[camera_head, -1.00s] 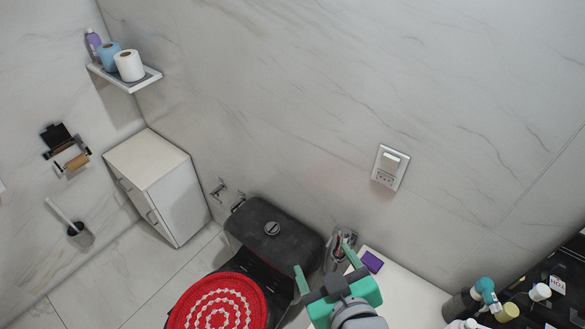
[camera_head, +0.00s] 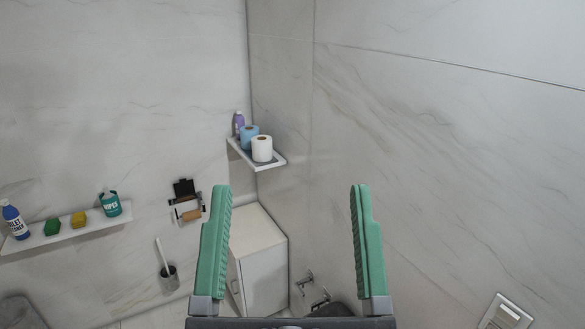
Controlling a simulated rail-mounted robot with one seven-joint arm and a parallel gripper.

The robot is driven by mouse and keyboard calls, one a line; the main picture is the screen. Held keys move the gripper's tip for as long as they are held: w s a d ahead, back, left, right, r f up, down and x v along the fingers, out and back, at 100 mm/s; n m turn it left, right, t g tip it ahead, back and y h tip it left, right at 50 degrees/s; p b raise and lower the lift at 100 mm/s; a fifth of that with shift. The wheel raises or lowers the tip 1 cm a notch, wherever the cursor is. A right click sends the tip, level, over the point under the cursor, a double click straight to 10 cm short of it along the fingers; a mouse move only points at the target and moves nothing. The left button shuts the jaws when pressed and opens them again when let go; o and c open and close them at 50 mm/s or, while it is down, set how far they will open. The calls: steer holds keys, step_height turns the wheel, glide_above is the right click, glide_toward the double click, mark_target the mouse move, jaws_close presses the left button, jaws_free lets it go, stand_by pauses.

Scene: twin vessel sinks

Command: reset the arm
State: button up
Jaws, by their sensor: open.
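My gripper (camera_head: 288,218) is at the bottom centre of the head view. Its two green fingers point up and stand wide apart. Nothing is between the fingers in contact with them; the wall corner and a white cabinet (camera_head: 262,268) show in the gap, farther back. The rest of my arm is below the frame and hidden.
A corner shelf (camera_head: 270,163) holds a white roll (camera_head: 262,148), a blue roll (camera_head: 249,136) and a purple bottle. A wall shelf (camera_head: 70,236) at left carries bottles and sponges. A toilet brush (camera_head: 168,275) and a paper holder (camera_head: 187,205) are near the cabinet. A switch plate (camera_head: 506,314) is at lower right.

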step_height(320, 180, up, 20)
steer(key=p, duration=1.8)
steer(key=shift+r, duration=0.15)
steer(key=shift+a, duration=0.1)
